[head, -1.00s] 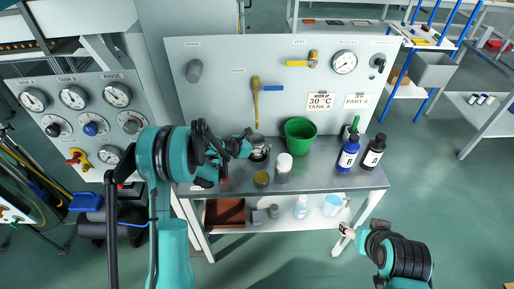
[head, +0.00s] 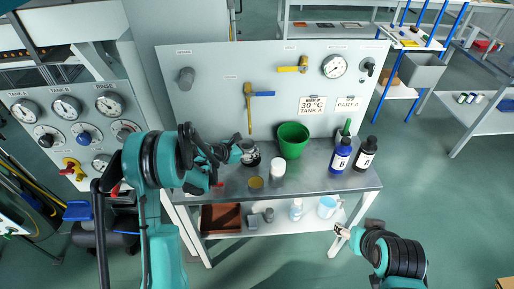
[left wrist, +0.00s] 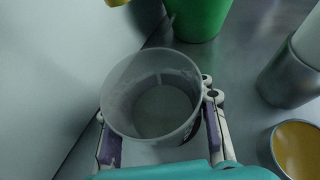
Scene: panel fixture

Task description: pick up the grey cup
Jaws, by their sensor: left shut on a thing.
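The grey cup (head: 252,157) is at the back of the metal bench, left of the green bucket. In the left wrist view the cup (left wrist: 150,98) is open-topped and empty, with one finger on each side of it. My left gripper (head: 241,152) is shut on the cup. The cup's base is hidden from the head view, so I cannot tell whether it touches the bench. My right gripper (head: 341,231) is at the lower right, in front of the bench and away from the cup; its fingers are too small to read.
Beside the cup stand a green bucket (head: 292,140), a white-topped container (head: 277,170) and a yellow-topped tin (head: 256,183). Bottles (head: 341,155) stand at the bench's right. The upright panel (head: 210,100) rises close behind. The bench front right of the containers is clear.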

